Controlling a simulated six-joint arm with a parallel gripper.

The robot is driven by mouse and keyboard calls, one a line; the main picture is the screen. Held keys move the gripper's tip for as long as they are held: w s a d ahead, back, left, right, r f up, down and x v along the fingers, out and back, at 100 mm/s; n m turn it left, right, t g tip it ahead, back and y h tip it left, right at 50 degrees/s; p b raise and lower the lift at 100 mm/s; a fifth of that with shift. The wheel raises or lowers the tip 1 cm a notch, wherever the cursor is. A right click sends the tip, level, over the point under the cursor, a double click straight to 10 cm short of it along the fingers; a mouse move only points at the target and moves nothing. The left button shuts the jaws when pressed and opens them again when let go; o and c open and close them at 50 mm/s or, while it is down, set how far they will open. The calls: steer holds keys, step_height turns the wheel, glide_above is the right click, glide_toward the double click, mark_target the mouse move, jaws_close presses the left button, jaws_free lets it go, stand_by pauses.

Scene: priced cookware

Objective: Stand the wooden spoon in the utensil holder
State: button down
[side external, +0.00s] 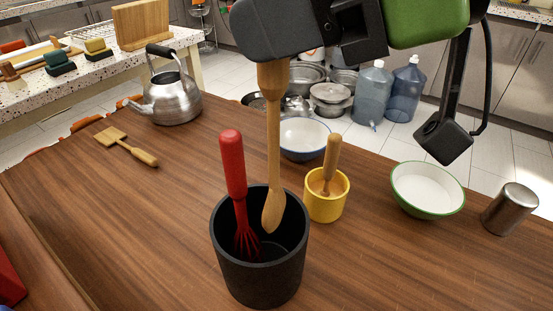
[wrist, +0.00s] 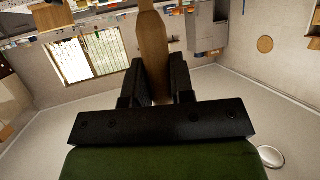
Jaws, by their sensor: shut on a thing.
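The wooden spoon (side external: 273,145) hangs upright from my gripper (side external: 268,62) in the side external view, its bowl end pointing down. The bowl end overlaps the opening of the black utensil holder (side external: 259,268) and appears to be at or just inside its mouth; the exact depth is hard to tell. A red whisk (side external: 233,165) leans in the holder on the left. My gripper (wrist: 160,88) is shut on the spoon, and the wooden handle (wrist: 153,45) shows between the fingers in the wrist view.
A yellow cup (side external: 326,205) with a wooden-handled tool stands just right of the holder. A blue-rimmed bowl (side external: 304,138), a green-rimmed bowl (side external: 428,190), a metal cup (side external: 511,208), a kettle (side external: 172,95) and a wooden spatula (side external: 126,146) are around. The table's left front is clear.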

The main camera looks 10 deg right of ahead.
mark_target(279, 185)
step_height(279, 185, down, 14)
steer(key=shift+w+d+f, duration=0.1)
steer(key=shift+f, duration=0.15)
stand_by(0.6)
steer(key=shift+f, duration=0.15)
steer(key=c, duration=1)
jaws_free()
